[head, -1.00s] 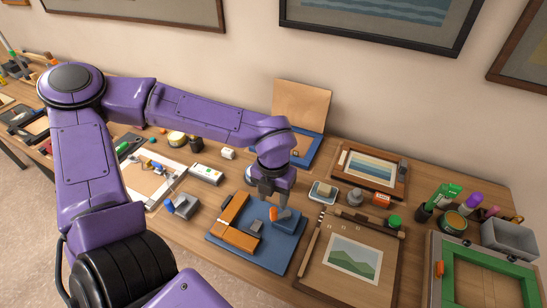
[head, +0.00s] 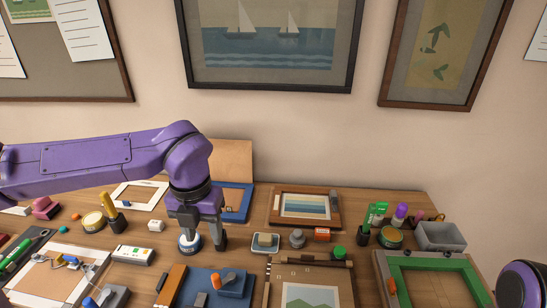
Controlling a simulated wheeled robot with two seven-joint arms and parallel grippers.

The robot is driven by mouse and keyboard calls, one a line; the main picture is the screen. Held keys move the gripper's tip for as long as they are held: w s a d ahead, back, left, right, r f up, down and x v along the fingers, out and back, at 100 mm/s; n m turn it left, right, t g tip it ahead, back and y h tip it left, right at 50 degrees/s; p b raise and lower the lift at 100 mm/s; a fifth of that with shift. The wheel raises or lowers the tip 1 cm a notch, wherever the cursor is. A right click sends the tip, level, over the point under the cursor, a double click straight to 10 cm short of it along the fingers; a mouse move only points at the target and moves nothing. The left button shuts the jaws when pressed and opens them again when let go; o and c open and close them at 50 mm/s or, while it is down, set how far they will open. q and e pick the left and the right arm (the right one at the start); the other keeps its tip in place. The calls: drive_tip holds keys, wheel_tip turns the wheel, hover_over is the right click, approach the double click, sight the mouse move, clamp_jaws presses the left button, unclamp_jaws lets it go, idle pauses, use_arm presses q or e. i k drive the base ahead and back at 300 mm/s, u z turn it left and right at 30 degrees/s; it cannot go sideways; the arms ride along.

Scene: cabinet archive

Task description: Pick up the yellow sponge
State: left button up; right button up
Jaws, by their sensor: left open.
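A small pale yellow block (head: 265,239), which looks like the yellow sponge, sits in a shallow grey dish (head: 265,249) on the table. My left gripper (head: 204,240) points down to the left of the dish, its fingers apart, with a clear gap between it and the dish. A small white and blue jar (head: 189,245) stands by its left finger; I cannot tell whether they touch. My right gripper is out of view.
A grey knob-like object (head: 297,239) and an orange box (head: 322,234) stand right of the dish. A blue board (head: 235,298) with a clamp (head: 234,284) lies in front of the gripper. A framed seascape (head: 305,206) is behind.

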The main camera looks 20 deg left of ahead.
sight(264, 238)
drive_tip(key=k, duration=1)
